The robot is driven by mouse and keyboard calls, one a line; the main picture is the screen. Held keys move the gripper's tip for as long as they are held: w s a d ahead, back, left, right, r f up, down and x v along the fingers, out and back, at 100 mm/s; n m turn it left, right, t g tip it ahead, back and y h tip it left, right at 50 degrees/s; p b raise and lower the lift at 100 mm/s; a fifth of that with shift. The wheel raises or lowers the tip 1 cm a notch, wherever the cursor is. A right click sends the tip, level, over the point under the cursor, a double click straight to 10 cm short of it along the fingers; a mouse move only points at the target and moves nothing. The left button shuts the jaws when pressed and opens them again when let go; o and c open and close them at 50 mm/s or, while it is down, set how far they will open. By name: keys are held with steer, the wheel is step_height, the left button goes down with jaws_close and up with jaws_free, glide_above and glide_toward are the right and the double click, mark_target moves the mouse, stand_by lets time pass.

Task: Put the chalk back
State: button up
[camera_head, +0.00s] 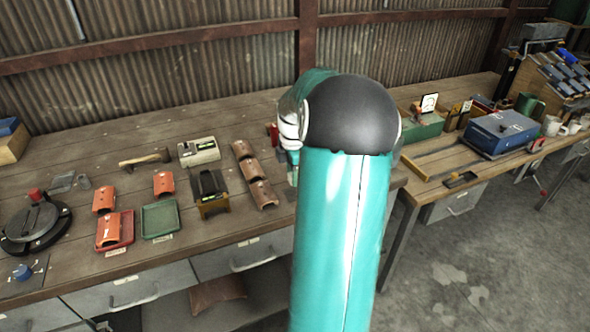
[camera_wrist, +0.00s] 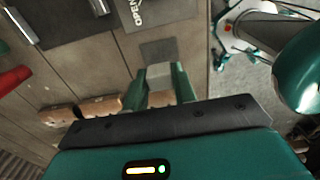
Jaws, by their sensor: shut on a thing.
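My gripper (camera_wrist: 161,82) is shut on a pale grey block (camera_wrist: 159,74), held between its two green fingers in the wrist view. The block may be the chalk, but I cannot tell for sure. A flat grey patch (camera_wrist: 158,50) lies on the bench just beyond the fingertips; whether the block touches it is unclear. In the head view my own arm hides most of the gripper, and the held block does not show.
Curved brown tiles (camera_head: 252,172) lie left of my arm. Further left are a black-and-yellow stand (camera_head: 210,187), a cream box (camera_head: 199,150), a green tray (camera_head: 160,219), a red tray (camera_head: 116,243) and a hammer (camera_head: 145,161). A blue toolbox (camera_head: 500,133) stands on the right bench.

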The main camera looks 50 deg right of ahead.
steer(key=shift+f, duration=2.1)
steer(key=o, duration=1)
step_height(320, 180, up, 14)
steer(key=shift+f, duration=0.1)
steer(key=shift+a, duration=0.1)
